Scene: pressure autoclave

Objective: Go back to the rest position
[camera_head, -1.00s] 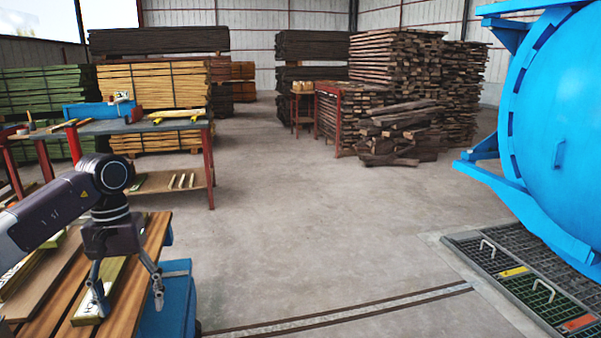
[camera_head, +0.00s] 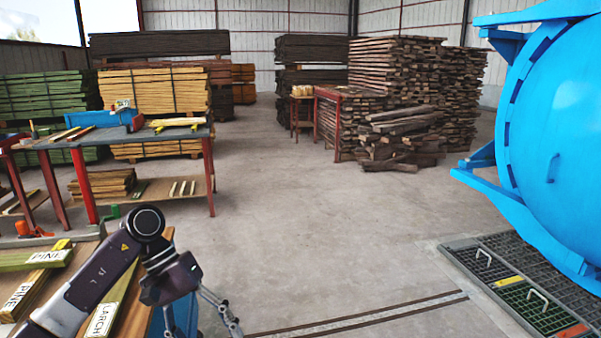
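My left gripper (camera_head: 199,322) is low in the head view, left of centre, at the right edge of the near table. Its fingers are spread apart, with nothing seen between them; the lower ends are partly cut off by the frame edge. Labelled boards lie on the near table: a PINE board (camera_head: 28,260), another PINE board (camera_head: 20,292) and a LARCH board (camera_head: 108,310) partly behind my forearm. My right gripper is not in view.
A red-legged workbench (camera_head: 175,135) with a blue box (camera_head: 97,118) stands at left. Wood stacks (camera_head: 400,75) stand at the back. The blue autoclave (camera_head: 560,140) is at right above floor grating (camera_head: 520,285). The middle floor is clear.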

